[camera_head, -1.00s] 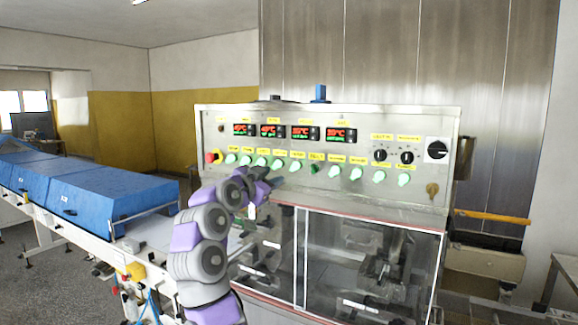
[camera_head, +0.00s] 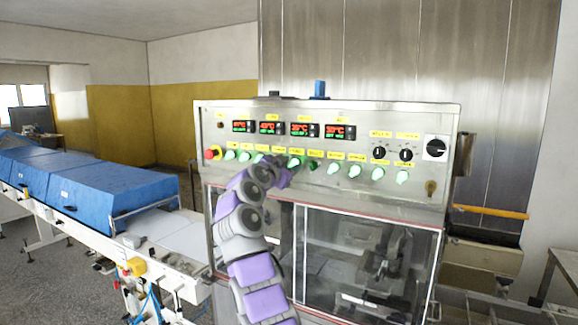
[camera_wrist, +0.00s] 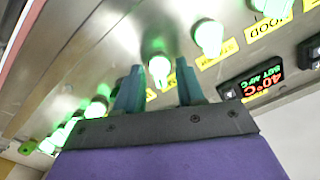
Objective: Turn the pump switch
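The control panel (camera_head: 330,190) carries a row of pale green rotary switches under yellow labels. The labels are too small to read in the head view, so I cannot tell which is the pump switch. My gripper (camera_head: 284,172) is at the panel's front, left of the middle of the row, and hides part of it. In the wrist view, my gripper (camera_wrist: 159,68) has two teal fingers spread apart. A lit green switch (camera_wrist: 158,67) shows between the fingertips; I cannot tell whether they touch it.
Red digital displays (camera_head: 300,130) sit above the row. A red emergency knob (camera_head: 212,153) is at its left end and black dials (camera_head: 405,155) at the right. A clear-windowed cabinet (camera_head: 365,255) lies below. A conveyor with blue covers (camera_head: 100,195) stands left.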

